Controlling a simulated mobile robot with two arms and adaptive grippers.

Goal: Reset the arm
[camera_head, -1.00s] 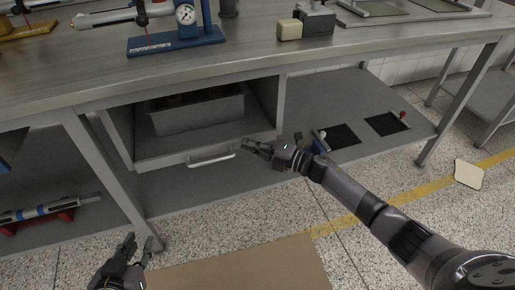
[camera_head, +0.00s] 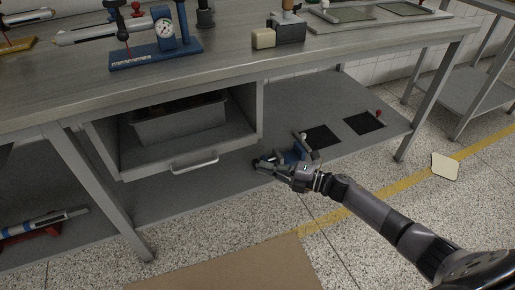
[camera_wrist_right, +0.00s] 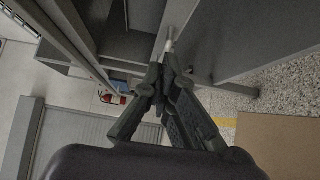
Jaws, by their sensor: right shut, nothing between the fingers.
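My right gripper (camera_head: 260,165) is in front of the workbench, to the right of the drawer's silver handle (camera_head: 194,163) and apart from it. Its fingers are shut with nothing between them; the closed fingers also show in the right wrist view (camera_wrist_right: 161,75). The grey drawer (camera_head: 190,150) under the bench top holds a grey bin (camera_head: 180,124). My right arm reaches in from the lower right. My left gripper is not in the head view now.
The bench top (camera_head: 240,75) carries a blue stand with a dial gauge (camera_head: 165,30) and a small block (camera_head: 263,38). The lower shelf (camera_head: 290,105) holds two black squares. A bench leg (camera_head: 100,190) stands left. Brown board (camera_head: 240,268) lies on the floor.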

